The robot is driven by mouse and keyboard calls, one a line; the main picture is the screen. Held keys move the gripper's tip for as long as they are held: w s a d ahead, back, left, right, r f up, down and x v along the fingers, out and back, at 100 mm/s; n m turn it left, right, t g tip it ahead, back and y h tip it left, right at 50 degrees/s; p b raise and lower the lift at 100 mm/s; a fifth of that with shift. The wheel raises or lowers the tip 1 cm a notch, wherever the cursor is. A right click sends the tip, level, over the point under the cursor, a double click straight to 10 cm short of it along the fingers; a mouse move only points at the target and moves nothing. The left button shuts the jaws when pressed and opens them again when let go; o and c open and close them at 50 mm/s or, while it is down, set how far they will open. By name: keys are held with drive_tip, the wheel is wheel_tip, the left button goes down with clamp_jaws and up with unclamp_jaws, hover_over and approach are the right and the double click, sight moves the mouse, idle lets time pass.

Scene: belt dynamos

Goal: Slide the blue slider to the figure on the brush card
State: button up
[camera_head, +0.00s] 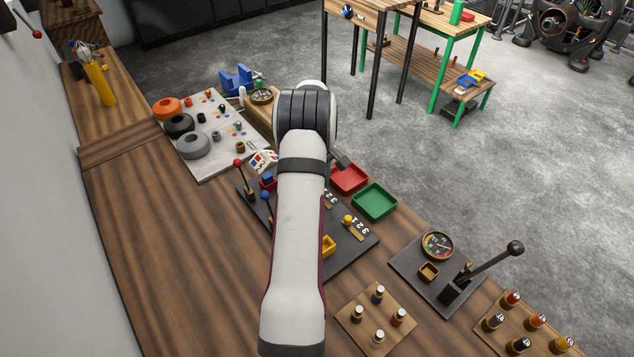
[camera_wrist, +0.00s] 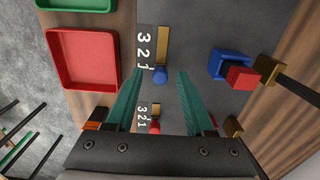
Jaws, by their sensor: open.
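The blue slider (camera_wrist: 160,75) is a round blue knob at the figure 1 end of a brass track (camera_wrist: 163,42) in the wrist view. White figures 3, 2, 1 (camera_wrist: 143,48) run beside the track. My gripper (camera_wrist: 160,73) is open, its two teal fingers apart, with the knob between their tips in the picture; no contact shows. A small white card with coloured marks (camera_head: 264,161) leans behind the dark panel in the head view; it may be the brush card, and its figure is too small to read. My arm hides the blue slider and gripper there.
A red slider (camera_wrist: 154,127) with its own figures is close by. A yellow slider (camera_head: 348,219) sits on the same panel. Red (camera_head: 350,177) and green (camera_head: 374,201) trays lie beside it. A red-knobbed lever (camera_head: 238,163) and a blue-knobbed one stand at its left.

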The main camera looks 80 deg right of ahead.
clamp_jaws()
idle(1.4)
